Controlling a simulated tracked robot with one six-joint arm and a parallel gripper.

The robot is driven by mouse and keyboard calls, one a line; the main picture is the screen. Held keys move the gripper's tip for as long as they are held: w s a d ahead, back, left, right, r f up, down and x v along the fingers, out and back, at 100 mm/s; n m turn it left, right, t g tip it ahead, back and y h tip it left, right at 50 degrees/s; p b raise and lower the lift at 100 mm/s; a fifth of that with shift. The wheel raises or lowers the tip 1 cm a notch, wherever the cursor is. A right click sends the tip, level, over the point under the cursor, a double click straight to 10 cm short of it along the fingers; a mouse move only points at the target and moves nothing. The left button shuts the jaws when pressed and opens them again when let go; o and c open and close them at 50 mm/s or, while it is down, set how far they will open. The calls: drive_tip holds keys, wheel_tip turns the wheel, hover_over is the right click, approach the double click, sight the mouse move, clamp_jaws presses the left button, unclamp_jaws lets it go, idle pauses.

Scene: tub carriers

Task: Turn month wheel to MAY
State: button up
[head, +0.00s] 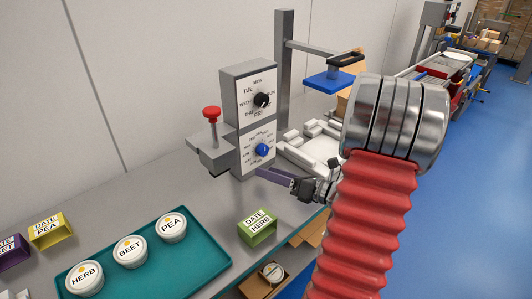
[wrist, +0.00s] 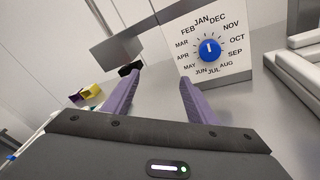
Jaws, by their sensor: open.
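The month wheel is a blue knob (wrist: 208,50) on a white dial plate (wrist: 240,72) ringed with month names. Its white mark points up, towards JAN and DEC; I cannot tell which. MAY stands at the knob's lower left. In the head view the blue knob (head: 262,149) is on the lower plate of a grey box, under a black day knob (head: 262,100). My gripper (wrist: 158,75) is open and empty, its purple fingers apart. The knob shows beyond and to the right of the fingers, not between them. In the head view my gripper (head: 264,174) is just below the dial plate.
A teal tray (head: 190,264) with several labelled tubs and a green DATE HERB block (head: 257,227) are in front. Bench between is clear.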

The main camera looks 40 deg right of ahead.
sight(266, 151)
drive_tip(key=s+d+f+m+t+h, duration=0.1)
drive_tip(key=s+d+f+m+h, duration=0.1)
drive_tip(key=d, duration=0.6)
drive_tip(key=s+m+h, duration=0.1)
drive_tip(key=m+h, duration=0.1)
drive_tip(key=m, duration=0.1)
drive_tip(key=shift+d+t, duration=0.25)
drive_tip(key=shift+t, duration=0.05)
drive_tip(key=w, duration=1.4)
drive_tip(key=shift+a, duration=0.25)
drive_tip(key=shift+s, duration=0.1)
drive_tip(key=c, duration=1.1)
drive_tip(key=shift+o, duration=0.2)
drive_tip(key=shift+a, duration=0.2)
drive_tip(key=shift+d, duration=0.15)
